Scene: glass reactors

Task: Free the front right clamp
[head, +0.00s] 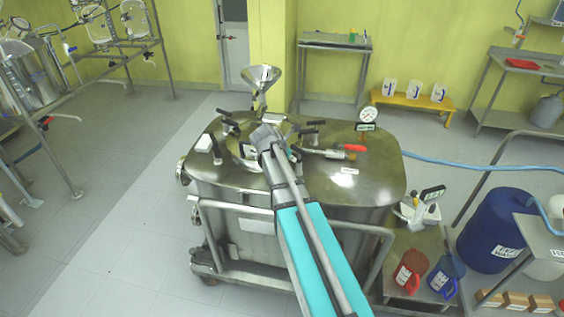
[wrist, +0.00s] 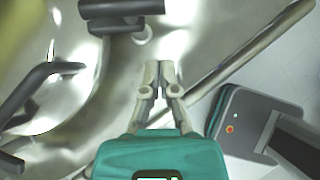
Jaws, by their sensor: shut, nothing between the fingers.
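The steel vessel (head: 370,185) has a round hatch (head: 240,152) on its top, with several black-handled clamps around it. My arm crosses the front right of the hatch in the head view and hides part of it; my fingertips do not show there. In the wrist view my gripper (wrist: 159,70) is shut and empty over the bare steel top. A clamp with a black handle (wrist: 122,8) lies beyond the fingertips, up and left, apart from them. Another black clamp handle (wrist: 40,88) is at the left over the curved hatch rim. I cannot tell which is the front right clamp.
A steel funnel (head: 261,76) stands behind the hatch. A pressure gauge (head: 368,116) and a red-handled valve (head: 353,148) are on the right of the vessel top. A rail (head: 235,207) runs along the vessel's front.

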